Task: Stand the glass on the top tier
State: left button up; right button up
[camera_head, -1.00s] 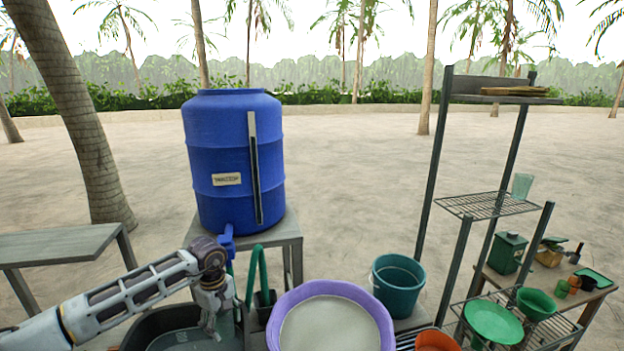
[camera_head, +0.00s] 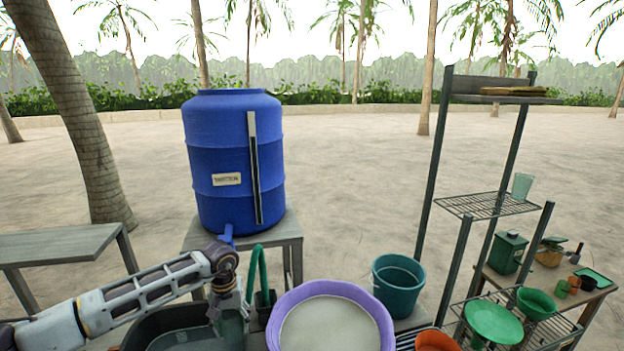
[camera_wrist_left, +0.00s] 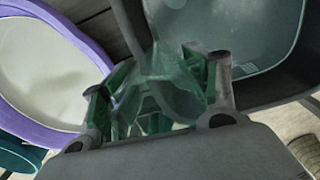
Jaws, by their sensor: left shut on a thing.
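My left gripper (camera_head: 226,306) is low in front of the blue barrel, over the right end of the dark basin. In the left wrist view it (camera_wrist_left: 158,98) is shut on a clear greenish glass (camera_wrist_left: 178,98), which shows between the two fingers. In the head view the held glass is hard to make out against the basin. Another pale green glass (camera_head: 522,186) stands upright on the rack's middle wire tier (camera_head: 470,206). The rack's top tier (camera_head: 470,98) bears a flat brown item at its right. My right gripper is not in view.
The blue barrel (camera_head: 235,150) with its tap stands on a grey stand (camera_head: 290,232). A dark basin (camera_head: 160,325), a purple-rimmed tub (camera_head: 375,300) and a teal bucket (camera_head: 398,285) line the front. Green dishes (camera_head: 494,322) fill the lower rack. Open sand lies behind.

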pick_arm(q)
jog(key=shift+w+d+f+m, duration=0.1)
jog(key=shift+d+f+m, duration=0.1)
jog(key=shift+m, duration=0.8)
jog(key=shift+r, duration=0.1)
